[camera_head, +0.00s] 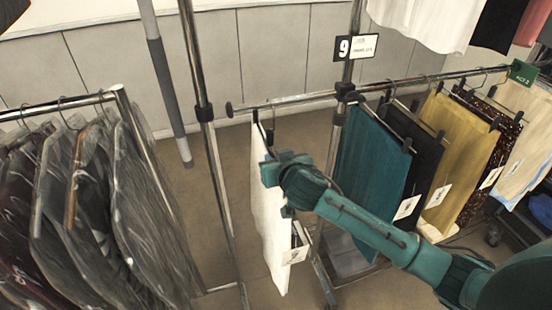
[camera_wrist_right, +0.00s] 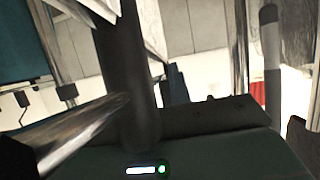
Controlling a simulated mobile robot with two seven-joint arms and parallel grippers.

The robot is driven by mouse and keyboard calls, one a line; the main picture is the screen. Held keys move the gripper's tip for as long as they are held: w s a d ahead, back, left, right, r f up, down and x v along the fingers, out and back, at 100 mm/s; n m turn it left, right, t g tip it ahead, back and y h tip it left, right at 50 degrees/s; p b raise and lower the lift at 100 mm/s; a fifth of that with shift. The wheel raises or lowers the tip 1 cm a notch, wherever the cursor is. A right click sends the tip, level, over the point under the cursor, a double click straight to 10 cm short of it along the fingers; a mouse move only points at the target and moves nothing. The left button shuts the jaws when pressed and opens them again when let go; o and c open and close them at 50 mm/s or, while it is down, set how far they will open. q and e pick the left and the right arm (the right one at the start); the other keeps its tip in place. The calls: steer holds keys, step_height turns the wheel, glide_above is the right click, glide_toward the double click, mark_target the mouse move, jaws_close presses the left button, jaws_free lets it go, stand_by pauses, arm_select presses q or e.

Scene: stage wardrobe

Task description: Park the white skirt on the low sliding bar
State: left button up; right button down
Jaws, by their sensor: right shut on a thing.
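The white skirt (camera_head: 268,215) hangs edge-on below the left end of the low sliding bar (camera_head: 300,98), with a paper tag low on its right side. A dark hanger clip shows at its top, close under the bar. My right gripper (camera_head: 270,172) reaches in from the right at the skirt's upper part and is shut on the skirt or its hanger. Its fingertips are hidden, so the exact grip point is unclear. In the right wrist view a shiny metal bar (camera_wrist_right: 75,132) runs close beside the dark gripper parts. My left gripper is not in view.
A teal skirt (camera_head: 368,180), a mustard skirt (camera_head: 455,160) and other garments hang further right on the bar. A sign with a 9 (camera_head: 355,47) stands above it. A rack of covered garments (camera_head: 75,210) fills the left. An upright pole (camera_head: 205,130) stands just left of the bar's end.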

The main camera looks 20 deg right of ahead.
mark_target(271, 149)
steer(key=shift+w+r, duration=0.1)
steer(key=shift+w+b, duration=0.45)
steer(key=shift+w, duration=1.35)
steer(key=shift+w+a+b, duration=0.1)
steer(key=shift+w+b, duration=0.4)
steer(key=shift+w, duration=1.35)
